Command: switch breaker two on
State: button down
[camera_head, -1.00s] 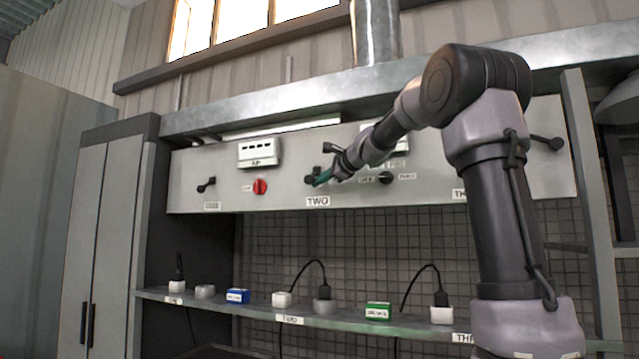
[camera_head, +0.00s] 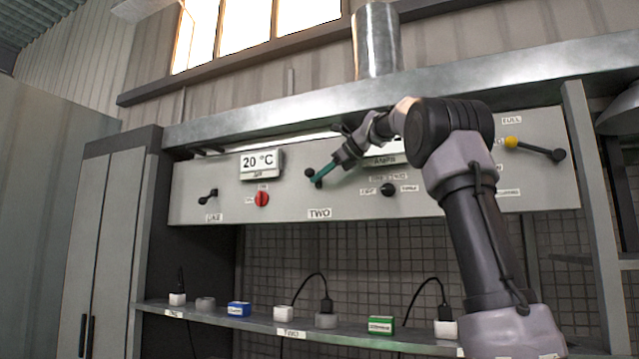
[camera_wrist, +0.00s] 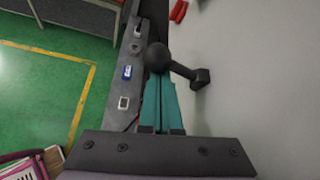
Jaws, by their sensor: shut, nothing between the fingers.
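The lever of breaker two (camera_head: 310,173) is a short black lever with a ball knob on the grey panel, above the label TWO (camera_head: 319,213). In the wrist view the lever (camera_wrist: 182,69) reaches out from the panel, its ball at the tips of my gripper. My gripper (camera_head: 322,178) has teal fingers, shut with nothing between them; it comes in from the upper right. In the wrist view my fingertips (camera_wrist: 160,80) are at or just behind the ball. I cannot tell whether they touch it.
A shelf (camera_head: 255,323) below carries plugs and small blocks.

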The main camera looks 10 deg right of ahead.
jog(key=shift+w+d+r, duration=0.1)
jog(key=shift+d+r, duration=0.05)
jog(key=shift+r, duration=0.75)
jog(key=shift+r, duration=0.1)
jog(key=s+d, duration=0.3)
jog(key=s+d+r, duration=0.1)
jog(key=s+d, duration=0.2)
jog(key=s, duration=0.1)
jog(key=s+d, duration=0.3)
jog(key=d, duration=0.1)
jog(key=shift+s+d+r, duration=0.1)
jog(key=shift+s+r, duration=0.1)
dwell(0.4)
jog(key=s+a+f+n+h, duration=0.1)
jog(key=s+f+n, duration=0.5)
jog(key=f, duration=0.6)
jog(key=s+a+f+n+g+h, duration=0.1)
jog(key=s+a+f+n+h, duration=0.1)
jog(key=s+f+n, duration=0.4)
jog(key=s+a+f+n+h, duration=0.2)
jog(key=s+f+n, duration=0.5)
jog(key=s+f, duration=0.7)
notch_tip(320, 180, down, 4)
jog(key=shift+a+g+h, duration=0.25)
jog(key=shift+g+h, duration=0.05)
jog(key=shift+h, duration=0.4)
